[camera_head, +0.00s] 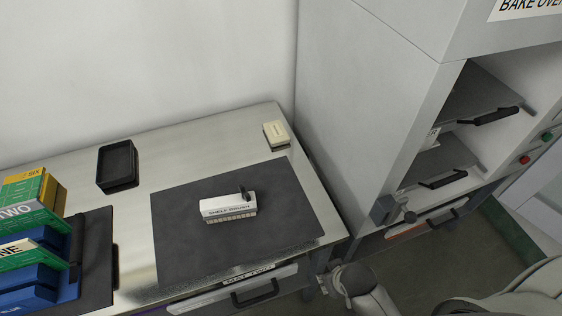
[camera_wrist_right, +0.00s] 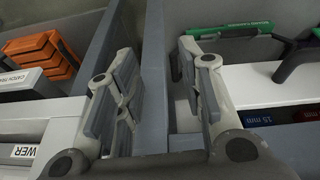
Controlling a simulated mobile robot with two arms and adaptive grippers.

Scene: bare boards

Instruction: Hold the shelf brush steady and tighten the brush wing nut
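The shelf brush (camera_head: 228,207), a white block with a dark label and pale bristles along its front edge, lies on a dark grey mat (camera_head: 180,250) on the metal table. A small dark upright piece (camera_head: 244,193) on its top right end may be the wing nut; it is too small to be sure. My right gripper (camera_head: 343,279) is low beside the table's front right corner, well away from the brush. My left gripper is not in view.
A black tray (camera_head: 118,165) and a small cream block (camera_head: 276,133) stand at the back. Green, blue and yellow boxes (camera_head: 35,218) are stacked at left. The oven cabinet (camera_head: 370,95) rises at right. Orange pieces (camera_wrist_right: 42,52) and grey partitions show near the right gripper.

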